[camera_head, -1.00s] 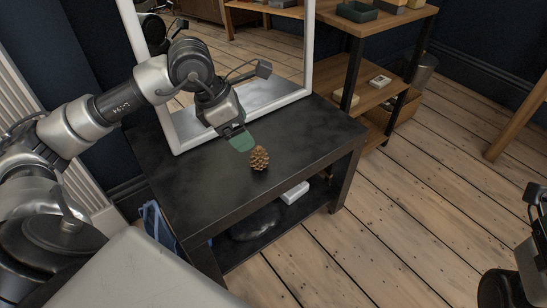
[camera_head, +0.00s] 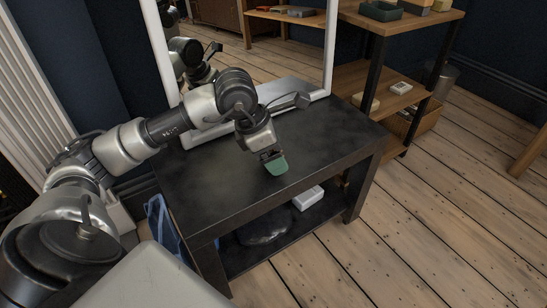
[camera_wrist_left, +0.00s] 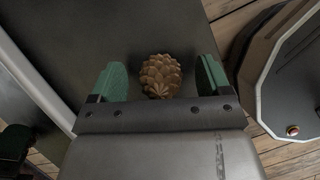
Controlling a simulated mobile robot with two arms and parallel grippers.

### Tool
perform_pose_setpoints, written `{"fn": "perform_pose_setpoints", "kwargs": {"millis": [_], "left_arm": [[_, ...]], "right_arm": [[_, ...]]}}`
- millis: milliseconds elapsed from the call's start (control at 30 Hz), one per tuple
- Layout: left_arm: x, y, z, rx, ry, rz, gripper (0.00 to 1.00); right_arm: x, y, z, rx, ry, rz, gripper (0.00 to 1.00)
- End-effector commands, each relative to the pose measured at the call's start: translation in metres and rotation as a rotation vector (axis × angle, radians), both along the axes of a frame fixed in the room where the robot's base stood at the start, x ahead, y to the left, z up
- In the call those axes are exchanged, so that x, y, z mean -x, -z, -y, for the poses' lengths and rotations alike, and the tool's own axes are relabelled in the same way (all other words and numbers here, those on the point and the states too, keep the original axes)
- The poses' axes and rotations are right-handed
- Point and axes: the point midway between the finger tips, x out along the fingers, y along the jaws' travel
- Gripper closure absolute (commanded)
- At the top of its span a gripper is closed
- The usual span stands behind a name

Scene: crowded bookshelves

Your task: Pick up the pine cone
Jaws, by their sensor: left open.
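The brown pine cone (camera_wrist_left: 161,76) lies between the two green fingers of my left gripper (camera_wrist_left: 161,63) in the left wrist view. Dark gaps show on both sides of it, so the fingers look apart from it. In the head view my left gripper (camera_head: 275,164) points down at the top of the black table (camera_head: 225,185), and the pine cone is hidden behind it. My left gripper is open. My right gripper is not in view.
A white-framed mirror (camera_head: 168,62) stands along the table's back. The lower shelf holds a white box (camera_head: 308,198) and a dark rounded object (camera_head: 265,228). A wooden shelf unit (camera_head: 395,97) stands behind at right. The tabletop around the gripper is clear.

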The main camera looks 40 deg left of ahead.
Motion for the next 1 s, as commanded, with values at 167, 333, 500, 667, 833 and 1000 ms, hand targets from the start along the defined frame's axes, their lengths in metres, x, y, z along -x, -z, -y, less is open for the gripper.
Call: {"fn": "perform_pose_setpoints", "kwargs": {"millis": [167, 333, 500, 667, 833, 1000], "left_arm": [[0.0, -0.001, 0.0, 0.0, 0.0, 0.0, 0.32], [0.0, -0.001, 0.0, 0.0, 0.0, 0.0, 0.58], [0.0, -0.001, 0.0, 0.0, 0.0, 0.0, 0.75], [0.0, -0.001, 0.0, 0.0, 0.0, 0.0, 0.75], [0.0, -0.008, 0.0, 0.0, 0.001, 0.002, 0.75], [0.0, -0.027, 0.0, 0.0, 0.001, 0.002, 0.75]], "right_arm": [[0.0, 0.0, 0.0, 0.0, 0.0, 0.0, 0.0], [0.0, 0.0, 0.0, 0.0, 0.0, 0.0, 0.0], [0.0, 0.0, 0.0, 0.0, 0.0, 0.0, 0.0], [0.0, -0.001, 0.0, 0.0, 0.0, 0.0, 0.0], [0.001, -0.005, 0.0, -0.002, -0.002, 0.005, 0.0], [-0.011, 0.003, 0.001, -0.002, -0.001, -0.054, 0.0]]}}
